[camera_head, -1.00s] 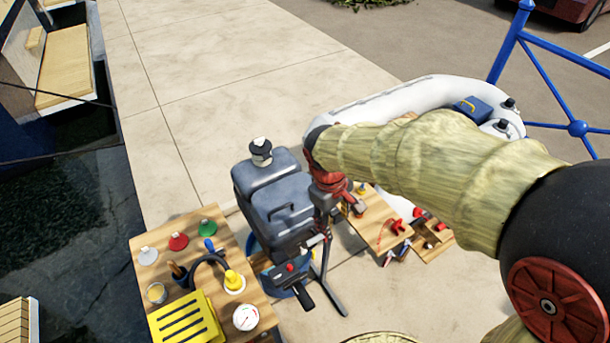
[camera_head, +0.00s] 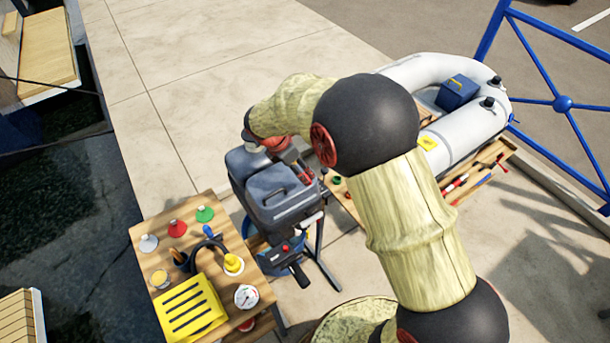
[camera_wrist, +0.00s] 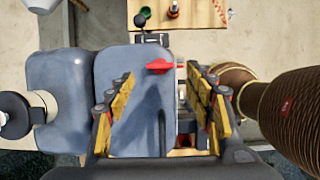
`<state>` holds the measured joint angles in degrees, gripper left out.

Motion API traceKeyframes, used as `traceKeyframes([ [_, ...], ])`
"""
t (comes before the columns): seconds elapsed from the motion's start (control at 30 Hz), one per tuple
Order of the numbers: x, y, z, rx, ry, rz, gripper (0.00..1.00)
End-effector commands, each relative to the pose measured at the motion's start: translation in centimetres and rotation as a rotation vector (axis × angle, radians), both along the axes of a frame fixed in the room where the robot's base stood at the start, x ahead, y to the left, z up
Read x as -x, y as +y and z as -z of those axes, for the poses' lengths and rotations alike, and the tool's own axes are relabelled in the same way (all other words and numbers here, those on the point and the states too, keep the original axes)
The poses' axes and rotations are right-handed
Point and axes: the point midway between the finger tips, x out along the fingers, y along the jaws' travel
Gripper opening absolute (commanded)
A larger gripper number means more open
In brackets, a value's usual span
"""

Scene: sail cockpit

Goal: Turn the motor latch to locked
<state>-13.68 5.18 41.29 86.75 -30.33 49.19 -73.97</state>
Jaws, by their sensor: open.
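The grey outboard motor (camera_head: 268,188) stands upright on a stand in the head view; in the wrist view its cowl (camera_wrist: 135,100) fills the middle. A red lever (camera_wrist: 158,67), which looks like the motor latch, sticks out at the far edge of the cowl in the wrist view, pointing left. My gripper (camera_wrist: 161,76) is open, with yellow finger pads on either side and the red lever showing between and just beyond the fingertips. Nothing is between the pads except the view of the cowl.
A wooden table (camera_head: 140,232) at left holds several coloured funnels, a yellow slotted box (camera_head: 190,308) and a gauge (camera_head: 246,297). A white inflatable boat (camera_head: 465,130) lies behind at right, near a blue railing (camera_head: 562,103). Paved floor behind the motor is clear.

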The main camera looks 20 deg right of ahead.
Motion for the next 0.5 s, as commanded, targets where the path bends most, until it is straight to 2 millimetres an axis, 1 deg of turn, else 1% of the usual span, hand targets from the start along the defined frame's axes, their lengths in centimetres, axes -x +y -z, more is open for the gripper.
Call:
traceKeyframes([
  [0.03, 0.0, -0.4, 0.9, 0.001, 0.003, 0.001, 0.53],
  [0.1, -0.2, -0.8, 2.0, 0.0, 0.002, 0.003, 0.53],
  [0.3, -0.5, -1.7, 4.4, -0.001, 0.001, 0.003, 0.53],
  [0.5, -0.7, -2.1, 5.3, -0.002, -0.002, 0.002, 0.53],
])
